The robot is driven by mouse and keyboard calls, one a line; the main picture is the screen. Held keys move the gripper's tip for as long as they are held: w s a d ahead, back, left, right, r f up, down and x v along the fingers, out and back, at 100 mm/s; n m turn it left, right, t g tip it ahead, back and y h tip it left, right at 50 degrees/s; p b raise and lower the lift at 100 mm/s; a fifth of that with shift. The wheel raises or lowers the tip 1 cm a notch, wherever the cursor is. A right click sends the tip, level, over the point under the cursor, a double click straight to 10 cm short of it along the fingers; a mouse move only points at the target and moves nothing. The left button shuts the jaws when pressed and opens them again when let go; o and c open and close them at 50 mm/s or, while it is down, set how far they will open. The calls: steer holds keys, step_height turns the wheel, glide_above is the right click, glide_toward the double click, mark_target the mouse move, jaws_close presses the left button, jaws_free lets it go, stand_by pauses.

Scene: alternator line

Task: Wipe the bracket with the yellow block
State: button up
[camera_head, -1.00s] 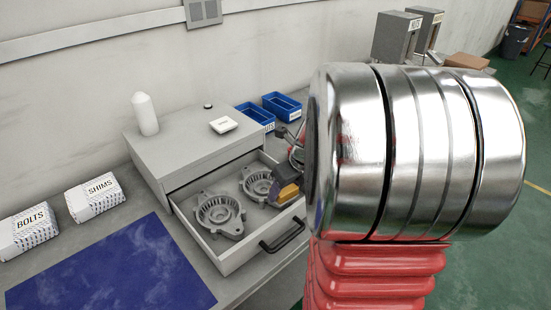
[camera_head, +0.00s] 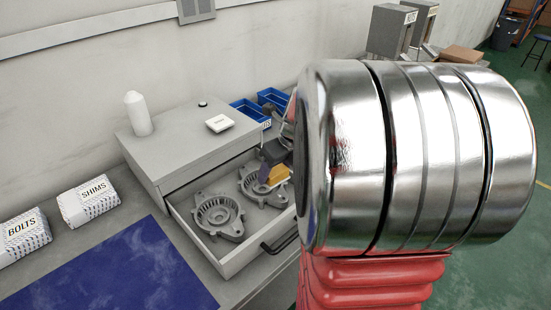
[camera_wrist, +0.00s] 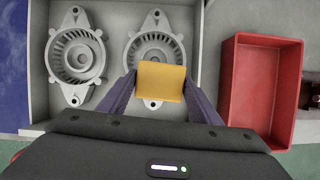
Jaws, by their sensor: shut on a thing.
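The yellow block (camera_wrist: 161,81) is held between the two fingers of my gripper (camera_wrist: 160,90) in the wrist view. In the head view the yellow block (camera_head: 275,174) shows at the right part of the open drawer, beside my large silver arm link. Two grey metal brackets with round finned centres and lugs lie in the drawer. The left bracket (camera_wrist: 76,55) is clear of my gripper. The right bracket (camera_wrist: 152,46) lies behind and under the block, which hides its lower part. I cannot tell whether the block touches it.
The open drawer (camera_head: 222,262) has a dark handle (camera_head: 280,237). A red tray (camera_wrist: 258,85) is right of it in the wrist view. A blue mat (camera_head: 115,273) lies left.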

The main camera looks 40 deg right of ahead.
steer(key=shift+r, duration=2)
steer(key=shift+s, duration=0.15)
